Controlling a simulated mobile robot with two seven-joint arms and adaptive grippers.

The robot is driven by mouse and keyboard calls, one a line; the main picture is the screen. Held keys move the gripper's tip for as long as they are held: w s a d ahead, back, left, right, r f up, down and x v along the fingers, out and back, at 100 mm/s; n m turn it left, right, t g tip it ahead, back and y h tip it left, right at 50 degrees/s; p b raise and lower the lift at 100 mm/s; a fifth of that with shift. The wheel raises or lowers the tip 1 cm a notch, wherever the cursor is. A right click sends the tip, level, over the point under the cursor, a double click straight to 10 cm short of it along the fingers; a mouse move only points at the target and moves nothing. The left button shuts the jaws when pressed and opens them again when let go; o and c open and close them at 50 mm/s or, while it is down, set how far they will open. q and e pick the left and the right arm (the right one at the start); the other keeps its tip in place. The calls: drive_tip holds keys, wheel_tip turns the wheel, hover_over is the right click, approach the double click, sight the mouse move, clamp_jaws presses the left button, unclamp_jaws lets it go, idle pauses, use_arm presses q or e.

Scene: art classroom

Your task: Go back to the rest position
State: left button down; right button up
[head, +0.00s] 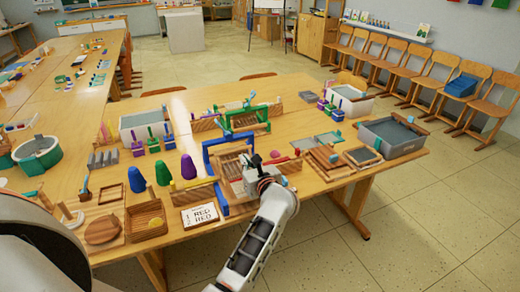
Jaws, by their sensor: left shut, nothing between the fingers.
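My left gripper (252,164) is shut and empty. It hangs over the front middle of the wooden table (310,205), in front of a blue frame press (207,160) and close to a wooden box-like tray. Its white forearm comes up from the bottom of the head view, and part of my arm fills the lower left corner. The gripper hides part of the things behind it; whether it touches any of them I cannot tell. My right gripper is not in view.
Frames and a grey basin (392,137) lie to the right. Chairs (470,87) line the wall. Floor at right is clear.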

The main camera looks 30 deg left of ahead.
use_arm(q)
drive_tip(key=s+d+f+m+t+h, duration=0.1)
drive_tip(key=s+d+m+t+h, duration=0.35)
drive_tip(key=m, duration=0.85)
drive_tip(key=s+d+f+m+t+h, duration=0.1)
drive_tip(key=s+d+m+t+h, duration=0.4)
drive_tip(key=m, duration=0.9)
drive_tip(key=s+d+f+m+g+h, duration=0.4)
drive_tip(key=s+d+f+m+h, duration=0.3)
drive_tip(key=f+m, duration=0.6)
drive_tip(key=s+f+m+g, duration=0.2)
drive_tip(key=s+f+m, duration=0.2)
drive_tip(key=s, duration=0.3)
drive_tip(key=s+f+m+g+y, duration=0.1)
drive_tip(key=s+f+m+g, duration=0.2)
drive_tip(key=s+f+m, duration=0.2)
drive_tip(key=shift+s+f+m, duration=0.2)
drive_tip(key=shift+s+m, duration=0.5)
drive_tip(key=shift+s, duration=0.15)
drive_tip(key=shift+a+y, duration=0.1)
drive_tip(key=shift+y, duration=0.15)
